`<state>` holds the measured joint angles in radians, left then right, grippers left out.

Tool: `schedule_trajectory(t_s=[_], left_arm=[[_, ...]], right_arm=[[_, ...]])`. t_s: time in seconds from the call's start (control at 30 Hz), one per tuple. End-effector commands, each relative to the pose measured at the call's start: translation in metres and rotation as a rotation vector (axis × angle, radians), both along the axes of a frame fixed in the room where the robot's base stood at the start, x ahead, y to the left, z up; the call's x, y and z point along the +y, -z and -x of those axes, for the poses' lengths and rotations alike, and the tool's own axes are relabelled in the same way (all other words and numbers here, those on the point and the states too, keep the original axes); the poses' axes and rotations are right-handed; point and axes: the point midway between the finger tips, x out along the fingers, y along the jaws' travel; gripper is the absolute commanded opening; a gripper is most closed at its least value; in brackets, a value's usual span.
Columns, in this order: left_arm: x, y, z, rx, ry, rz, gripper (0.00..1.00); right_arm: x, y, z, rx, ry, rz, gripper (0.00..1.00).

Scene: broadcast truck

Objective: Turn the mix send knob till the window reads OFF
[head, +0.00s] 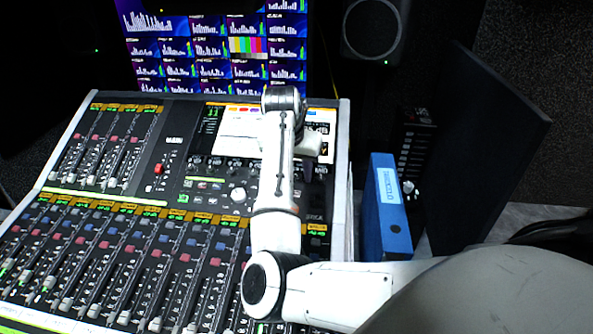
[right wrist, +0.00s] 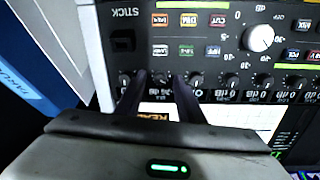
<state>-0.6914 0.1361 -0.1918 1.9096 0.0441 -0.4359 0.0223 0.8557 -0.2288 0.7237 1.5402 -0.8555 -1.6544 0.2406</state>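My right gripper (right wrist: 160,84) points at the console's upper panel, near a row of small dark knobs. Its two dark fingers are apart, one on each side of a small knob (right wrist: 161,79), with what looks like a gap beside it. I cannot read a label that marks this as the mix send knob. In the head view the right gripper (head: 308,170) is mostly hidden by my own arm. The console's white display window (head: 236,132) is partly covered by my arm, and its reading is not legible. My left gripper is out of view.
The mixing console (head: 345,190) carries many faders and small buttons. A larger white knob (right wrist: 260,38) sits on the same panel. A blue binder (head: 384,205) stands right of the console, beside a dark upright panel (head: 490,140). Monitor screens (head: 215,50) stand behind.

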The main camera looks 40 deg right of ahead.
Motion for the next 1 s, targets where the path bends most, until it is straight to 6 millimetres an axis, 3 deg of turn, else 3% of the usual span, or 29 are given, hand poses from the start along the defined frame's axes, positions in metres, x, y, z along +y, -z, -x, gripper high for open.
schedule_trajectory(t_s=[0.3, 0.5, 1.0], left_arm=[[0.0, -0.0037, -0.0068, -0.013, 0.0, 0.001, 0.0], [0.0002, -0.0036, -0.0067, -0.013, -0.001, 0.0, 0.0], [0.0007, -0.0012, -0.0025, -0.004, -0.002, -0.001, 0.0]], right_arm=[[-0.0012, 0.003, -0.0004, 0.0, 0.001, 0.0, 0.34], [-0.0011, 0.0029, -0.0004, 0.0, 0.001, 0.0, 0.01], [-0.001, 0.0033, 0.0, 0.034, -0.097, 0.027, 0.0]])
